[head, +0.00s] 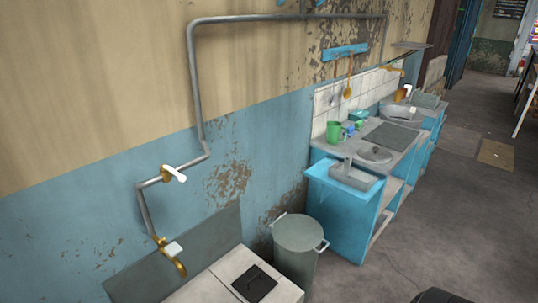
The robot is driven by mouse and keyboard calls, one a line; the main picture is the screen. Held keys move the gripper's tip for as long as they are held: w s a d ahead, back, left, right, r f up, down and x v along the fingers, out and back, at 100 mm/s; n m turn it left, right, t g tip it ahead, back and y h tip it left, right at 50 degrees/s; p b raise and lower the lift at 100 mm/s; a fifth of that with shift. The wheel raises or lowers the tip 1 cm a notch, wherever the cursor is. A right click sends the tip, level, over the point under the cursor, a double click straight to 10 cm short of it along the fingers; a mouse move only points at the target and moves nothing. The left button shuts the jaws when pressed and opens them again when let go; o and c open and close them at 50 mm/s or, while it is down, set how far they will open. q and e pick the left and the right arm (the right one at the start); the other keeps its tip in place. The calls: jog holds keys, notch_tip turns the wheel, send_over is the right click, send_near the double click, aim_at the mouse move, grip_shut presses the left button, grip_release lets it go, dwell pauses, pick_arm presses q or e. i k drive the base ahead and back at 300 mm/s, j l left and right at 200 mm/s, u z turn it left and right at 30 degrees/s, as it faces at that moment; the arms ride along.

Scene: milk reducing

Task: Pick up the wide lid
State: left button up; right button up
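A round, flat grey piece that looks like a lid (375,154) lies on the blue counter, in front of a dark grey flat panel. It is small in the head view, so I cannot tell for sure that it is the wide lid. A grey-green bin (297,262) on the floor near the wall has a round top (298,232). Neither of my grippers is in view.
The blue counter (338,215) stands along the wall with a grey tray-like box (352,177), a green mug (333,132) and several small items. Wooden utensils hang above. A pale low unit (212,292) stands at the bottom. Floor (440,215) to the right is open.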

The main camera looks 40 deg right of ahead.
aim_at(375, 155)
jog(key=z, duration=2.15)
jog(key=i+l, duration=0.15)
jog(key=i, duration=0.15)
jog(key=u, duration=0.05)
